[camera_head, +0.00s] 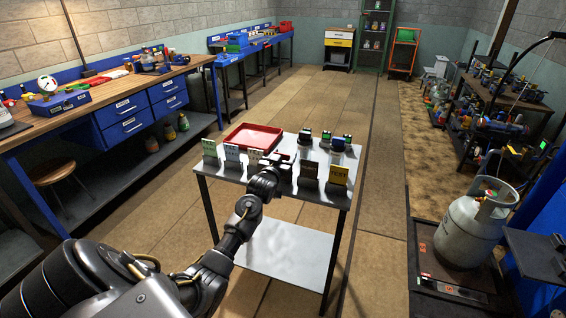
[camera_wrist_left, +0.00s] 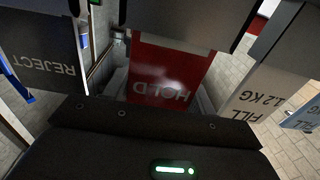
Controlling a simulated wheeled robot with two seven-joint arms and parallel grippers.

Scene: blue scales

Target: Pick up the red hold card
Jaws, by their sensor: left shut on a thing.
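The red hold card (camera_wrist_left: 170,75) fills the middle of the left wrist view, its HOLD lettering upside down there. My left gripper (camera_head: 269,171) is shut on it at the front row of cards on the small metal table (camera_head: 322,197). In the head view the gripper mostly hides the card. In the wrist view a dark finger covers part of the card's top. A dark REJECT card (camera_wrist_left: 45,55) is on one side and a pale FILL card (camera_wrist_left: 262,90) on the other. I cannot tell whether the hold card is clear of its support. My right gripper is out of view.
Neighbouring cards stand close on both sides: a pale one (camera_head: 255,158), a dark one (camera_head: 309,171) and a yellow-topped one (camera_head: 338,174). Behind them are a red tray (camera_head: 237,138) and small scale-like devices (camera_head: 337,146). A gas cylinder (camera_head: 468,232) stands at right.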

